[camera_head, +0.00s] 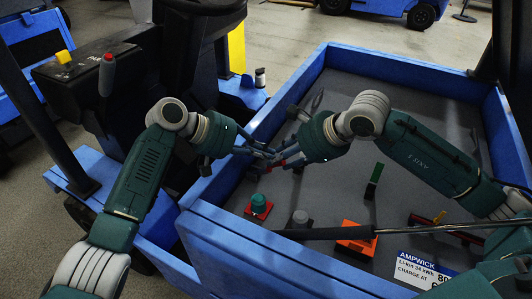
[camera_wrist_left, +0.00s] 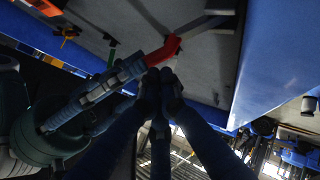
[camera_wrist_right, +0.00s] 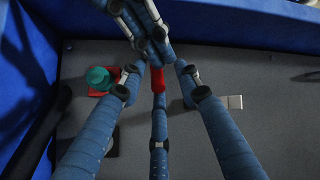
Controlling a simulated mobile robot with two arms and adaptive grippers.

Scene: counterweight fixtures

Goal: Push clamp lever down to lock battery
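The clamp lever has a red grip (camera_wrist_left: 163,52) with a grey bar running up and right from it in the left wrist view. The red grip (camera_wrist_right: 157,80) also shows in the right wrist view, among the spread fingers of my right gripper (camera_wrist_right: 160,88). My right gripper looks open; I cannot tell if a finger touches the grip. My left gripper (camera_wrist_left: 158,80) has its fingers drawn together, their tips right by the red grip. In the head view both grippers meet over the tray's left side, and their fingers mostly hide the lever.
A blue-walled tray (camera_head: 215,222) with a grey floor surrounds the work. On it are a teal knob on a red base (camera_head: 258,206), a grey knob (camera_head: 300,217), an orange block (camera_head: 356,240) and a green upright piece (camera_head: 374,178). A dark rod (camera_head: 330,233) crosses the front.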

